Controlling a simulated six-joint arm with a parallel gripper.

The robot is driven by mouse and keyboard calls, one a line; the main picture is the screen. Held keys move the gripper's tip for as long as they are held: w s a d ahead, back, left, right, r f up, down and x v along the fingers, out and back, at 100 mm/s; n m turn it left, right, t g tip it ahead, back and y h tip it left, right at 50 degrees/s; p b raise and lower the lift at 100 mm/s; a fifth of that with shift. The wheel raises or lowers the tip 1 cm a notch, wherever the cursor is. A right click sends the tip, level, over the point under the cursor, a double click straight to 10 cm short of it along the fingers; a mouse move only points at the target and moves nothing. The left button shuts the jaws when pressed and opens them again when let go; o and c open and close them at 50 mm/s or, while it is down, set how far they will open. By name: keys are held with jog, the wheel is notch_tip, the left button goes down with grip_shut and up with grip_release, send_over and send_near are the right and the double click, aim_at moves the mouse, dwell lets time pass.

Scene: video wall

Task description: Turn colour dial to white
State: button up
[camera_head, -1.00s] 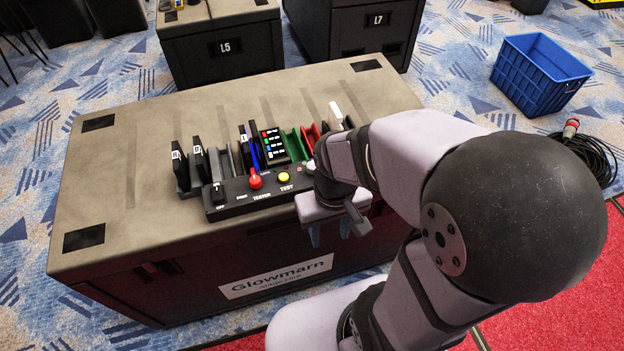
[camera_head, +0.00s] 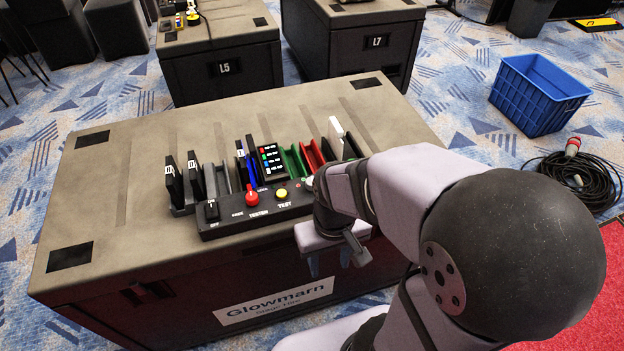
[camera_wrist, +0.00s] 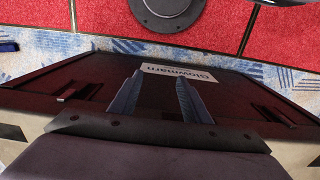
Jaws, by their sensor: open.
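A black tester box (camera_head: 237,222) with a switch, a red knob (camera_head: 252,196) and a yellow test button (camera_head: 282,193) lies along the front of the grey case top. I cannot read which colour any dial points to. A small panel (camera_head: 270,160) behind the box shows red, green, blue and white rows. My gripper (camera_head: 329,260) is open and empty, pointing down in front of the case. In the wrist view its blue fingers (camera_wrist: 156,90) stand apart before the case front.
The case (camera_head: 110,205) carries a Glowmarn label (camera_head: 275,303) on its front. Upright slots with black, green, red and white pieces stand behind the tester. Cases L5 (camera_head: 222,72) and L7 (camera_head: 375,45), a blue crate (camera_head: 540,95) and coiled cable (camera_head: 578,180) are beyond.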

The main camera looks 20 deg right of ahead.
jog(key=r+p, duration=0.1)
notch_tip(320, 180, up, 10)
jog(key=n+p, duration=0.4)
jog(key=p, duration=1.1)
send_over(311, 180)
jog(key=shift+w+r, duration=0.1)
jog(key=shift+r, duration=0.1)
jog(key=shift+n, duration=1.6)
jog(key=shift+f+p, duration=0.9)
jog(key=shift+f, duration=2.7)
